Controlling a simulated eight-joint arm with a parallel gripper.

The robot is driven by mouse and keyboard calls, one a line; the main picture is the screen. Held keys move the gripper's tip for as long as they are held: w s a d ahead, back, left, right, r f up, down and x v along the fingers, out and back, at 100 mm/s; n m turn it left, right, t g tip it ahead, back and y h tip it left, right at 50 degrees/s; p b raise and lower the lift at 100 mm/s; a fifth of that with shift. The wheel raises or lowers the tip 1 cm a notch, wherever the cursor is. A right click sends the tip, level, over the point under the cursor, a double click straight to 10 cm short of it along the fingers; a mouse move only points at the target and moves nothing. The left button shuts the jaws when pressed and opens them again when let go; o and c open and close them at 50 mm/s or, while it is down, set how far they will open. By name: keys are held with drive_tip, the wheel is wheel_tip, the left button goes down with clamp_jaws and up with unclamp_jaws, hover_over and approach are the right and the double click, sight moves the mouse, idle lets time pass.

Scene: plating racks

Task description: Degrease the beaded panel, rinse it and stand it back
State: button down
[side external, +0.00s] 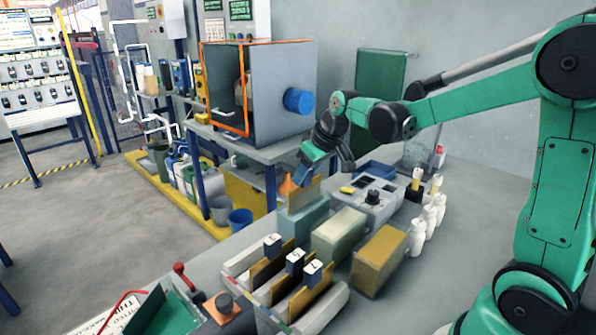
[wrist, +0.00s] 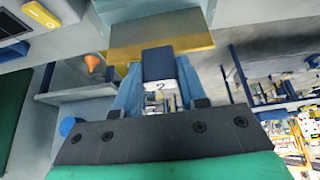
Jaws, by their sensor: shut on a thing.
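My gripper (side external: 312,170) is shut on the dark blue handle block of a tan panel (side external: 302,196). The wrist view shows the block with a white marked end and the tan panel (wrist: 150,35) beyond it. The panel is upright over the grey-blue tank (side external: 298,224); I cannot tell how far its lower edge is inside. Beads on it are too small to make out. A pale green tank (side external: 338,236) and an orange-yellow tank (side external: 380,258) stand to the right. The white rack (side external: 322,318) in front holds several tan panels with white-tagged blocks.
Several white bottles (side external: 416,238) stand right of the tanks. A grey control box (side external: 372,205) is behind them. An orange cone (side external: 287,187) stands behind the grey-blue tank. A red-handled device (side external: 181,277) is at the front left. A large grey cabinet (side external: 280,90) stands at the back.

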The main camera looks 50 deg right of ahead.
drive_tip(key=shift+r, duration=2.35)
drive_tip(key=shift+r, duration=0.55)
drive_tip(key=r, duration=0.2)
drive_tip(key=a+r, duration=0.1)
drive_tip(key=r, duration=0.1)
drive_tip(key=s+a, duration=0.2)
drive_tip(key=a, duration=1.1)
drive_tip(key=shift+w+a+f, duration=0.1)
drive_tip(key=shift+a+f, duration=0.05)
drive_tip(key=shift+f, duration=1.2)
drive_tip(key=shift+w+a+f, duration=0.1)
drive_tip(key=shift+f, duration=1.2)
drive_tip(key=shift+f, duration=0.1)
drive_tip(key=shift+f, duration=4.1)
